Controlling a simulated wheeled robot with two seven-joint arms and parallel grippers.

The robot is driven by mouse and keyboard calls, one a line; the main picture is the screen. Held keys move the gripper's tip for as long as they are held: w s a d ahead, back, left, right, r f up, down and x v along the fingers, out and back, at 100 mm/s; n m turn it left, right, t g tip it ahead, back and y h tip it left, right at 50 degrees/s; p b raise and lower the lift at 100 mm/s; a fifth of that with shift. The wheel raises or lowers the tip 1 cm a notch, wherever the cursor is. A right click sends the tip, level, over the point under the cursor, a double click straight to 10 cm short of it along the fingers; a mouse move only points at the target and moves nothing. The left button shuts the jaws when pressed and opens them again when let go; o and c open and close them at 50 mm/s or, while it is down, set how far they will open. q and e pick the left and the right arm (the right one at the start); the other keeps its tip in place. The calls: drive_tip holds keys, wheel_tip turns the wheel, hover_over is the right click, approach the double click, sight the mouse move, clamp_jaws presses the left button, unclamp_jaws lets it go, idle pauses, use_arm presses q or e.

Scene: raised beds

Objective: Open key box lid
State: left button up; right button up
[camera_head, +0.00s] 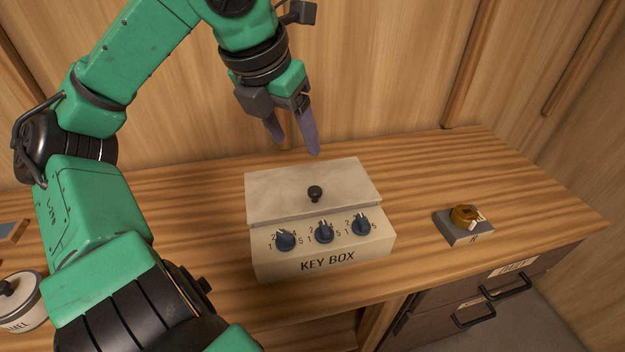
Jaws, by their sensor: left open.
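The key box (325,263) is a cream box on the wooden counter, with three dark dials on its sloped front and "KEY BOX" written below them. Its lid (280,190) is a flat pale panel that lies shut on top. My left gripper (294,148) is open and empty, above and behind the lid, fingers pointing down. It appears apart from the lid and knob. My right gripper is not in view.
A grey block (463,232) with a brass round piece (465,215) sits right of the box. A white lidded pot (22,300) is at the lower left, partly hidden by my arm. Drawers (470,305) with black handles are below the counter. A wooden wall stands behind.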

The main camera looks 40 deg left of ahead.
sight(315, 189)
use_arm(q)
drive_tip(key=p+x, duration=0.1)
drive_tip(key=x, duration=1.4)
drive_tip(key=shift+s+f, duration=0.1)
drive_tip(key=shift+f, duration=0.2)
clamp_jaws()
drive_tip(key=shift+r, duration=0.1)
idle(0.4)
